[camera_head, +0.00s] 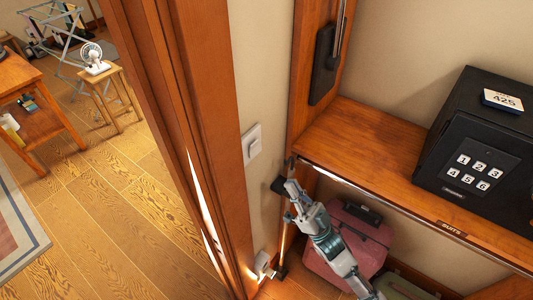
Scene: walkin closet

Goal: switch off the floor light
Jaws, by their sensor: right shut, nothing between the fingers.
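My right gripper (280,187) reaches up from the bottom right, its dark fingertips shut and empty beside the front corner of the wooden shelf. A white wall switch (252,143) is on the beige wall just above and left of the fingertips, apart from them in the picture. A thin upright pole (286,240) with a dark foot stands below the gripper, partly hidden by it; I cannot tell if it is the floor light. A white socket or plug (263,262) is low on the wall beside it. My left gripper is not in view.
A wooden shelf (360,135) holds a black safe (480,140). A pink suitcase (345,240) stands under it, close to my arm. A wooden door frame (190,110) divides off a room with a stool (110,95), a small fan (93,55) and open floor.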

